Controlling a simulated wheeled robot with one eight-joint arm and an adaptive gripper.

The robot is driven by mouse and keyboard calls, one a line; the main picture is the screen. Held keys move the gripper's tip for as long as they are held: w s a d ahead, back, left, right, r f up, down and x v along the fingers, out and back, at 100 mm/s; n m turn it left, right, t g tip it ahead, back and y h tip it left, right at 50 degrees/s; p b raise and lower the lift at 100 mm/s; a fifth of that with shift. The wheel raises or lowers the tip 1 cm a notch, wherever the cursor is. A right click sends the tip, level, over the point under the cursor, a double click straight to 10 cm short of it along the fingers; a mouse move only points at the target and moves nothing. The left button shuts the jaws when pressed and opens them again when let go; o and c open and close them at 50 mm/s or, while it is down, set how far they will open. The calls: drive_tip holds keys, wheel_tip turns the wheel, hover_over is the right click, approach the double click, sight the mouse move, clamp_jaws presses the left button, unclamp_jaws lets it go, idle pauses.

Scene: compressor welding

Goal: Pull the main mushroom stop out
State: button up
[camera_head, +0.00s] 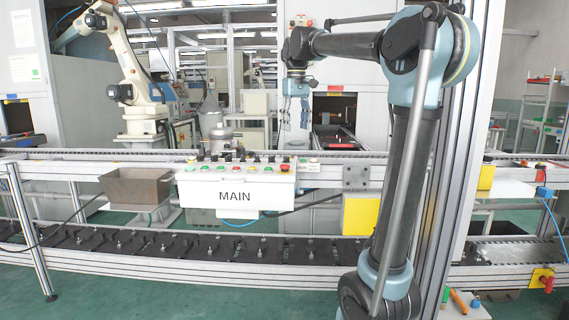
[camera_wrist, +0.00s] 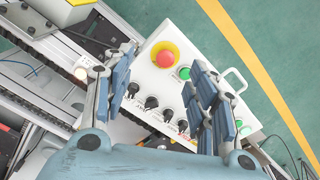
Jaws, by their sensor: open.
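The main mushroom stop is a red cap on a yellow ring at the right end of the white MAIN panel (camera_head: 235,193). In the head view the stop (camera_head: 285,169) is small, and I cannot tell whether it is pressed in or out. In the wrist view the stop (camera_wrist: 166,57) shows fully, near the panel's upper end. My gripper (camera_head: 293,127) hangs above the panel, pointing down, apart from the stop. In the wrist view my gripper (camera_wrist: 162,62) is open and empty, with one finger on each side of the stop's line.
Green buttons (camera_wrist: 184,73) and black selector knobs (camera_wrist: 152,102) sit close to the stop. A conveyor rail (camera_head: 100,155) runs behind the panel. Another red-and-yellow stop (camera_head: 543,280) is at lower right.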

sight(285, 167)
drive_tip(key=w+a+r, duration=0.3)
drive_tip(key=a, duration=0.1)
drive_tip(key=shift+n, duration=0.4)
wheel_tip(285, 167, down, 18)
drive_tip(key=shift+d+r, duration=0.1)
drive_tip(key=shift+r, duration=0.05)
